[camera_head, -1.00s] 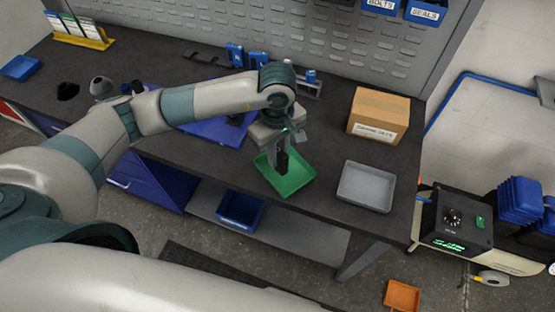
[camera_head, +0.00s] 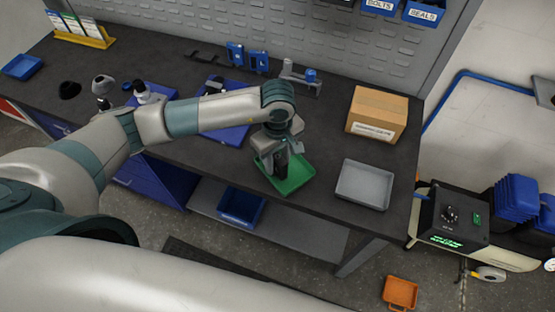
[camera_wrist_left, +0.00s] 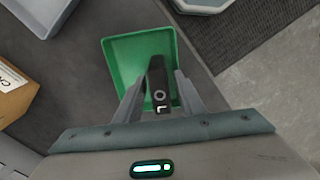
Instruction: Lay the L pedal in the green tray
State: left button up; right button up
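The green tray (camera_head: 300,182) lies on the dark workbench near its front edge. It fills the upper middle of the left wrist view (camera_wrist_left: 122,52). My left gripper (camera_head: 280,168) is low over the tray and points down. The L pedal (camera_wrist_left: 157,82), a narrow black piece with a white L on its near end, stands between my left fingers, in line with them. The fingers (camera_wrist_left: 160,88) appear shut on it. Whether its lower end touches the tray floor is hidden. My right gripper is not in view.
A grey tray (camera_head: 364,186) and a cardboard box (camera_head: 377,115) stand to the right. A blue mat (camera_head: 226,132) lies behind the arm, with small blue parts and holders at the back. A blue bin (camera_head: 241,206) sits on the lower shelf. Bench between the trays is clear.

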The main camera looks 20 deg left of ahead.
pick_arm(q)
jog(key=shift+r, duration=0.15)
jog(key=shift+r, duration=0.1)
notch_tip(320, 180, up, 10)
jog(key=b, duration=0.4)
jog(key=shift+b, duration=0.4)
jog(key=shift+r, duration=0.9)
dwell(0.6)
